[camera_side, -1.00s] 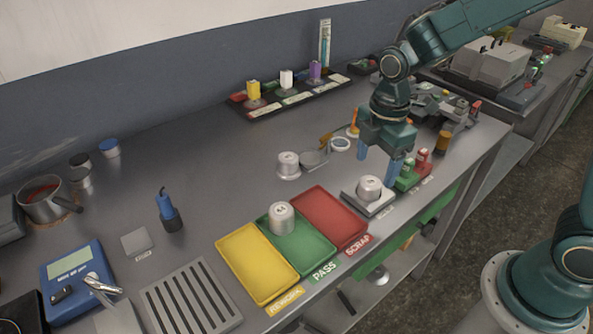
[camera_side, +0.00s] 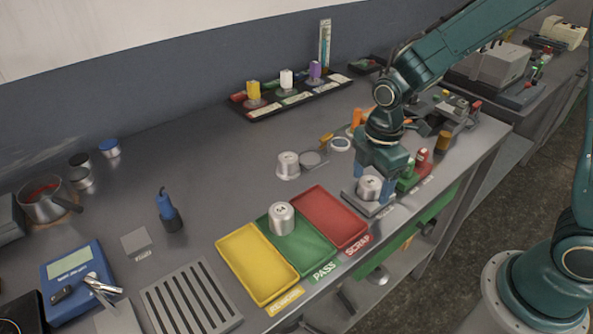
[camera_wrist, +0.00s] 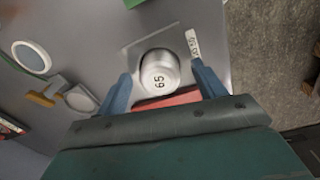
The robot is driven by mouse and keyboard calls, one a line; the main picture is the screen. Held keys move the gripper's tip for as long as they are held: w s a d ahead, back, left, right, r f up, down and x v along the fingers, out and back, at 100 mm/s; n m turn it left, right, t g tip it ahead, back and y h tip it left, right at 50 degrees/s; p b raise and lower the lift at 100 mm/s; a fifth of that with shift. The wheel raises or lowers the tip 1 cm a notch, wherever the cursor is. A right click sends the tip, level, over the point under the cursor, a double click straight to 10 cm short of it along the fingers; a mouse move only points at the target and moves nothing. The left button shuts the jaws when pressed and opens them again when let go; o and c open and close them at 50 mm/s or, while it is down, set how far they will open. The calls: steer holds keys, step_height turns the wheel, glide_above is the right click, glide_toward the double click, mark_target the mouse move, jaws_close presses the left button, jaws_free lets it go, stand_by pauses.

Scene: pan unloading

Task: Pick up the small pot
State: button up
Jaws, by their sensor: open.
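A small silver pot (camera_side: 369,187) stands upright on a square grey plate (camera_side: 352,200) near the bench's front edge. In the wrist view the pot (camera_wrist: 159,72) has "65" on its top and lies between and slightly beyond my fingers. My gripper (camera_side: 372,190) is open and low over the plate, with its blue fingers on either side of the pot. In the wrist view my gripper (camera_wrist: 160,92) shows a gap between each finger and the pot.
Red (camera_side: 322,214), green (camera_side: 283,259) and yellow (camera_side: 243,284) trays lie left of the plate. A second silver pot (camera_side: 281,218) stands in the green tray, and a third (camera_side: 288,162) stands behind. A green block with red-topped parts (camera_side: 417,172) is close on the right.

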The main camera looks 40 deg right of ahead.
mark_target(372, 181)
steer(key=c, duration=1.2)
steer(key=shift+o, duration=0.2)
steer(key=shift+r, duration=0.1)
step_height(372, 181, up, 20)
steer(key=shift+c, duration=0.2)
